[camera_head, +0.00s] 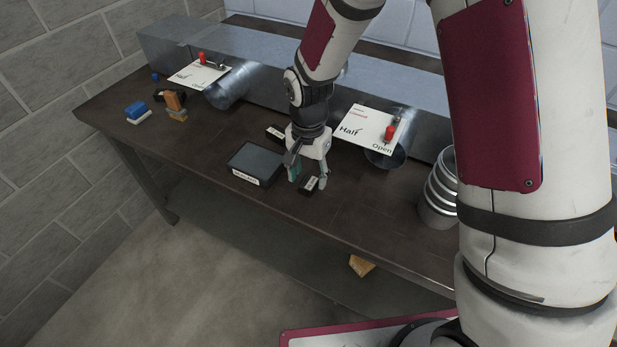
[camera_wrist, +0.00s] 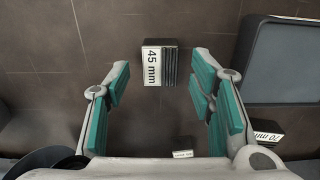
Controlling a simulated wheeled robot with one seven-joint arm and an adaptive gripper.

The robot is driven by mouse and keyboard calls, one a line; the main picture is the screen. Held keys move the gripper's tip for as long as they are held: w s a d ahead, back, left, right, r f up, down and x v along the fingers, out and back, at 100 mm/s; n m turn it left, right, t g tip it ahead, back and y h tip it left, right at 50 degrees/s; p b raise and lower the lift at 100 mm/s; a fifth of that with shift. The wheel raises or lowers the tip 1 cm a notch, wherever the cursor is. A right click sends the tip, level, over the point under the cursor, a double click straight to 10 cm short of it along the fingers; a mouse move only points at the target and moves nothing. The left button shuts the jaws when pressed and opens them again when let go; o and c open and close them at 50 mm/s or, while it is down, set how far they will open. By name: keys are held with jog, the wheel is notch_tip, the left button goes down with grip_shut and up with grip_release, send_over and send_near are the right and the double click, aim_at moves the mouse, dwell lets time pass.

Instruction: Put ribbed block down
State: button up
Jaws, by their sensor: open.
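The ribbed block (camera_wrist: 160,64) is small and dark, with a white "45 mm" label and ribs on one side. It rests on the dark table; in the head view the block (camera_head: 311,185) sits at my gripper's fingertips. My gripper (camera_head: 307,175) points down over the table with its jaws apart. In the wrist view the teal finger pads of my gripper (camera_wrist: 160,95) stand wide on both sides, and the block lies beyond them in the picture, touching neither. Nothing is held.
A dark flat box (camera_head: 255,163) stands left of my gripper. A "70 mm" block (camera_wrist: 266,136) lies near it. Metal duct (camera_head: 270,88) runs along the back.

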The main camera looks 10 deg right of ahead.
aim_at(308, 182)
notch_tip(308, 182, up, 10)
jog(key=s+d+r+n+t, duration=0.25)
jog(key=s+d+r, duration=0.6)
jog(key=r, duration=0.45)
jog(key=s+d+r+n, duration=0.1)
jog(key=s+d+n, duration=0.1)
jog(key=s, duration=0.6)
jog(key=s+d+r+n+t, duration=0.1)
jog(key=s+d, duration=0.3)
jog(key=s, duration=0.4)
jog(key=shift+s+r+n, duration=0.15)
jog(key=shift+r+n, duration=0.5)
jog(key=shift+s, duration=0.1)
